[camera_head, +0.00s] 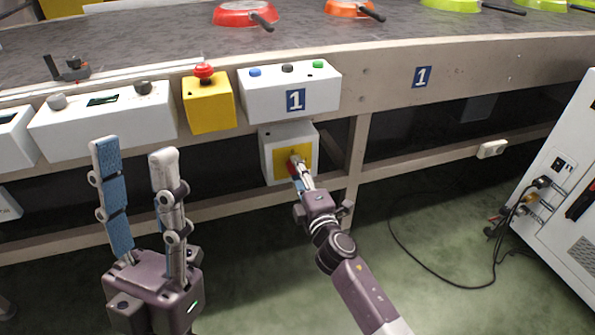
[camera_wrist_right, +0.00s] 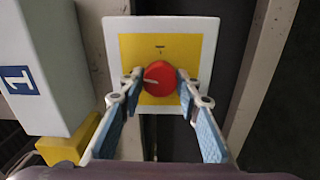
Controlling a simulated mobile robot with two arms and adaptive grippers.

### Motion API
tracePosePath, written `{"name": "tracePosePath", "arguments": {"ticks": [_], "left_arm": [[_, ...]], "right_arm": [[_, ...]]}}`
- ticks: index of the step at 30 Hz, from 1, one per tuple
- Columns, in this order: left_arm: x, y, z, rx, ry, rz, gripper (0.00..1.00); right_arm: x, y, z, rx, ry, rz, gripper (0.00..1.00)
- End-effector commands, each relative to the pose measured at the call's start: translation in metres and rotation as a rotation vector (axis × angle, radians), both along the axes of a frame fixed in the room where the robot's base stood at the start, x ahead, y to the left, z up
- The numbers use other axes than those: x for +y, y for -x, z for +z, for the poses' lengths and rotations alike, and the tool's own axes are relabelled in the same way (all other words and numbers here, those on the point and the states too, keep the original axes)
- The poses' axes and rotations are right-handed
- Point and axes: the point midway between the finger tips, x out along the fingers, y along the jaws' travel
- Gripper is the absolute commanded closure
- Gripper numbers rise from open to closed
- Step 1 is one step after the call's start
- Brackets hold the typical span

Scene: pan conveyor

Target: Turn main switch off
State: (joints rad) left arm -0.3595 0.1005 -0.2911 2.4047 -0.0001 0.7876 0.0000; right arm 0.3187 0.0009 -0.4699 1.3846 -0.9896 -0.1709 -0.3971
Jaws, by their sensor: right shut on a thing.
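The main switch is a red round knob (camera_wrist_right: 159,78) on a yellow plate (camera_wrist_right: 192,47) in a white box (camera_wrist_right: 115,30). In the head view the white box (camera_head: 268,142) hangs under the conveyor's edge, below the panel marked 1, and my right gripper (camera_head: 297,168) covers most of the knob. In the right wrist view my right gripper (camera_wrist_right: 160,82) has one finger on each side of the knob and is shut on it. A pale mark on the knob lies nearly level, slightly tilted. My left gripper (camera_head: 128,150) stands open and empty at the lower left, fingers upward.
A yellow box with a red emergency button (camera_head: 208,100) and a white button panel (camera_head: 246,98) sit above the switch. Pans, including a red pan (camera_head: 240,14), lie on the conveyor (camera_head: 150,38). A white cabinet (camera_head: 560,240) with cables stands at the right.

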Motion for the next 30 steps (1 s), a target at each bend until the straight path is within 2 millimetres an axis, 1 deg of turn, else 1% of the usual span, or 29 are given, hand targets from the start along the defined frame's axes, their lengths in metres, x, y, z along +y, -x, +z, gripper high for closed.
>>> {"name": "tracePosePath", "arguments": {"ticks": [3,9,25,26,30], "left_arm": [[-0.0006,-0.0023,-0.0006,0.01,-0.003,0.0,0.6],[-0.0008,-0.0032,-0.0008,0.014,-0.005,0.001,0.6],[-0.001,-0.004,-0.0014,0.018,-0.006,0.001,0.6],[-0.001,-0.004,-0.0014,0.018,-0.006,0.001,0.6],[-0.001,-0.0041,-0.0014,0.018,-0.006,0.001,0.6]], "right_arm": [[0.0005,0.0005,-0.001,-0.017,0.055,0.002,0.93],[0.001,0.0007,-0.0012,-0.033,0.107,0.002,0.93],[0.0013,0.0009,-0.0015,-0.039,0.126,0.003,0.93],[0.0013,0.0009,-0.0016,-0.038,0.125,0.003,0.66],[0.0009,0.0007,-0.0012,-0.039,0.125,0.002,0.51]]}}
